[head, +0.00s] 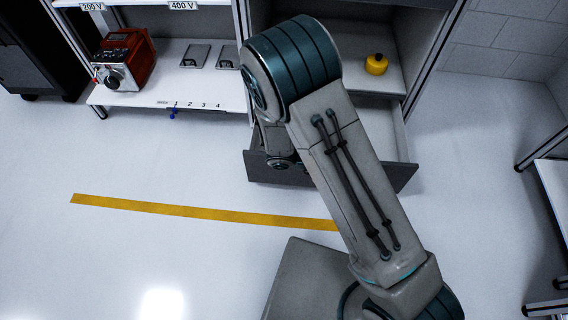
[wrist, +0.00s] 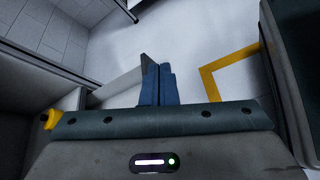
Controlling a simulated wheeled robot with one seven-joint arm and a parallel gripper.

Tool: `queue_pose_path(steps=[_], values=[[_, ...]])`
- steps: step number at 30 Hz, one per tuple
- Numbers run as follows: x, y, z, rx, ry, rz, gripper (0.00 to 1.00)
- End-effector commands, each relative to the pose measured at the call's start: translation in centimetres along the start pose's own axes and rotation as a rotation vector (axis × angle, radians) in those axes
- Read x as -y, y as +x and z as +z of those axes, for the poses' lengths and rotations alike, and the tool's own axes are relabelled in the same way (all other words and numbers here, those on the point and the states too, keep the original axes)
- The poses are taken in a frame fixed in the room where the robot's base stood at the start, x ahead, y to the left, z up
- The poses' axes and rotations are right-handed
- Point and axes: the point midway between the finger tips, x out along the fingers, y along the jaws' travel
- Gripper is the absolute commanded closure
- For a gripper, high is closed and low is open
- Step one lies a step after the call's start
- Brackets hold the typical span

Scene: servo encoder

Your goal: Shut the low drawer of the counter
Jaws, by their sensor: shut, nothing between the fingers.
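The low drawer (head: 400,178) of the counter (head: 376,45) stands open in the head view, its dark front pulled out over the floor. My arm hides the middle of the drawer. In the wrist view a pale drawer wall (wrist: 120,88) runs to a dark front panel (wrist: 148,64). My gripper (wrist: 158,72) has its blue fingers together with nothing between them. The fingers overlap the near part of the front panel in that view; I cannot tell whether they touch it. The fingertips are hidden behind my arm in the head view.
A yellow knobbed object (head: 377,64) sits on the shelf above the drawer. A yellow line (head: 200,211) crosses the clear floor. Another bench (head: 556,190) stands at right.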

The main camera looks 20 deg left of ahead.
Motion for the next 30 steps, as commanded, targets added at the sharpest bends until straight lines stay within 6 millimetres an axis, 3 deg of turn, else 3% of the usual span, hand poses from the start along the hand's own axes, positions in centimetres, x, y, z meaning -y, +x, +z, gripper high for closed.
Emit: queue_pose_path(steps=[1, 11, 18, 24, 30], values=[[0.4, -0.5, -1.7, 0.011, -0.058, 0.086, 1.00], [3.5, -4.1, -12.0, 0.036, -0.365, 0.674, 1.00], [8.2, -6.8, -19.0, 0.015, -0.572, 1.117, 1.00], [11.9, -8.0, -22.8, -0.013, -0.695, 1.385, 1.00], [13.5, -8.2, -24.4, -0.029, -0.746, 1.493, 1.00]])
